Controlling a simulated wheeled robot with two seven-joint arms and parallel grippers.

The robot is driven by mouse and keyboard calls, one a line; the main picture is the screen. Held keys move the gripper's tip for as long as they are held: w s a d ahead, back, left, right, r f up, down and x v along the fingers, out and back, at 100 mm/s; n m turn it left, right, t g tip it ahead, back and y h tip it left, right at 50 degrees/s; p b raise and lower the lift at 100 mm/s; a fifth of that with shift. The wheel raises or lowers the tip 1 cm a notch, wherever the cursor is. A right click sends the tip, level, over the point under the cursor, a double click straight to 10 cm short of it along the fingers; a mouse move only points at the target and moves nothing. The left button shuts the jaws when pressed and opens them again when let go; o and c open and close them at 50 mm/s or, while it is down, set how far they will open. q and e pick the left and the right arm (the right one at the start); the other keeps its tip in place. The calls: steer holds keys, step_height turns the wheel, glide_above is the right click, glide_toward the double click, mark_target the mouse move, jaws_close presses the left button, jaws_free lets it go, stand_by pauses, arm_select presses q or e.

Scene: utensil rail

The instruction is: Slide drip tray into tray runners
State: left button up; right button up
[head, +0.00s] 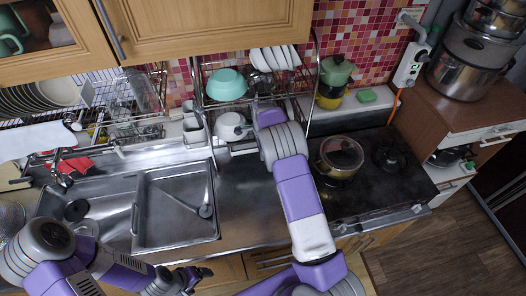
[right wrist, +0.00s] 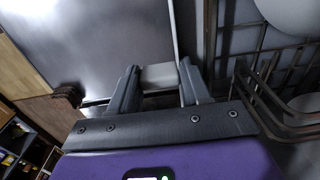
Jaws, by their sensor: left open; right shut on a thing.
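My right gripper (right wrist: 160,82) is shut on a pale grey block-like part, which seems to be the drip tray's (right wrist: 159,75) edge or grip. The rest of the tray cannot be clearly told apart from the grey surfaces beyond. In the head view my right arm reaches to the front of the wire dish rack, and its fingertips are hidden behind the arm. I cannot make out the tray runners, or whether the tray touches them. My left gripper (head: 188,278) is open and empty, low in front of the sink.
The wire rack (head: 314,75) holds a turquoise bowl (head: 226,84) and upright white plates (head: 275,58). A white pot (head: 230,127) stands low in it. The sink (head: 176,208) is left of my right arm. A lidded pan (head: 340,157) sits on the stove to the right.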

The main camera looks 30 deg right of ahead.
steer(key=shift+w, duration=0.25)
steer(key=o, duration=0.8)
steer(key=shift+w, duration=0.1)
steer(key=o, duration=0.5)
steer(key=shift+r, duration=0.15)
steer(key=shift+o, duration=0.2)
steer(key=shift+d+r, duration=0.1)
steer(key=shift+r, duration=0.4)
step_height(320, 180, up, 5)
steer(key=shift+r+b, duration=0.15)
steer(key=shift+b, duration=0.15)
steer(key=shift+s+r, duration=0.3)
steer(key=shift+r, duration=0.25)
